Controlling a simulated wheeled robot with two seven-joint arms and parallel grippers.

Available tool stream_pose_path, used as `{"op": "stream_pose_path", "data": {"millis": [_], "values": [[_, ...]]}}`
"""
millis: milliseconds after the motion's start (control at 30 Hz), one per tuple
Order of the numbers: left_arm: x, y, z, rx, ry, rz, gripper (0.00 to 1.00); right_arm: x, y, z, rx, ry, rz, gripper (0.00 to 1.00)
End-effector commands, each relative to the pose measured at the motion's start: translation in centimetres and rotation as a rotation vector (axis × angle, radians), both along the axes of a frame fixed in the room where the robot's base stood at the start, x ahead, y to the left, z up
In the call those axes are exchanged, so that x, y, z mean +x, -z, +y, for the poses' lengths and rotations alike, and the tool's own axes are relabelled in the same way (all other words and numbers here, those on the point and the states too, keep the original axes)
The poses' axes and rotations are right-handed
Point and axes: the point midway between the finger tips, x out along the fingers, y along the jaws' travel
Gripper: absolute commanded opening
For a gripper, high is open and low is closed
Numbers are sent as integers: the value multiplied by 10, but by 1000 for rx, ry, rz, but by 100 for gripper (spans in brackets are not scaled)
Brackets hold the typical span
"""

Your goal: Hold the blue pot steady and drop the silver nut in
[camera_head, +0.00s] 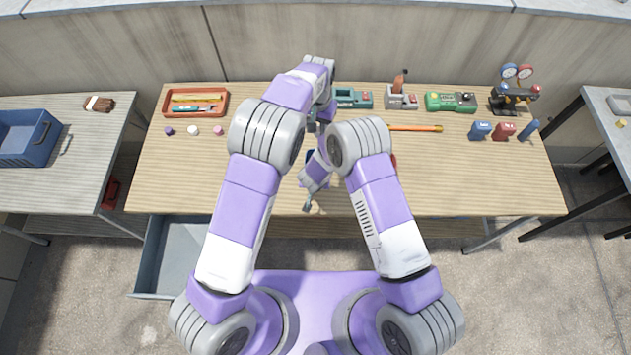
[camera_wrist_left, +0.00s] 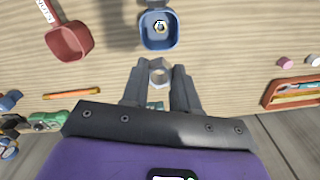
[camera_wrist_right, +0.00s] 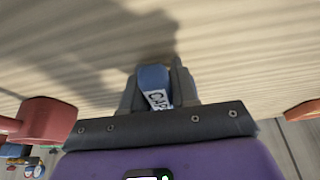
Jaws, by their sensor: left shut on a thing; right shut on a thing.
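My left gripper (camera_wrist_left: 158,78) is shut on the silver nut (camera_wrist_left: 159,66), a hexagonal ring between the fingertips. The blue pot (camera_wrist_left: 143,38) stands on the table beyond the fingertips in the left wrist view, apart from the nut in the picture. A small light ring-shaped mark or piece shows inside it. My right gripper (camera_wrist_right: 158,88) is shut on the blue pot's handle (camera_wrist_right: 152,76), which bears a white label. In the head view, my arms hide most of the pot, and the nut cannot be made out.
A red pot (camera_wrist_left: 68,40) with a labelled handle stands beside the blue pot. Along the back of the table (camera_head: 190,175) are an orange tray (camera_head: 166,104), a green device (camera_head: 450,101) and gauges (camera_head: 515,95). An orange pencil (camera_head: 415,127) lies to the right. The front left is clear.

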Motion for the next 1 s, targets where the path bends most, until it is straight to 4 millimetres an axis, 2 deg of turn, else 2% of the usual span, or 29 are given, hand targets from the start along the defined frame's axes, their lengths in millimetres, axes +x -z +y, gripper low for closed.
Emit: {"op": "stream_pose_path", "data": {"millis": [167,400,533,633,1000], "values": [[0,9,0,2,0,2,0,0,0,0,0,0,-1,8],[2,76,1,6,-1,5,0,0,0,0,0,0,-1,8],[1,101,1,2,-1,3,0,0,0,0,0,0,-1,8],[0,110,0,0,-1,0,0,0,0,0,0,0,-1,8],[0,124,0,0,-3,1,0,0,0,0,0,0,-1,8]]}}
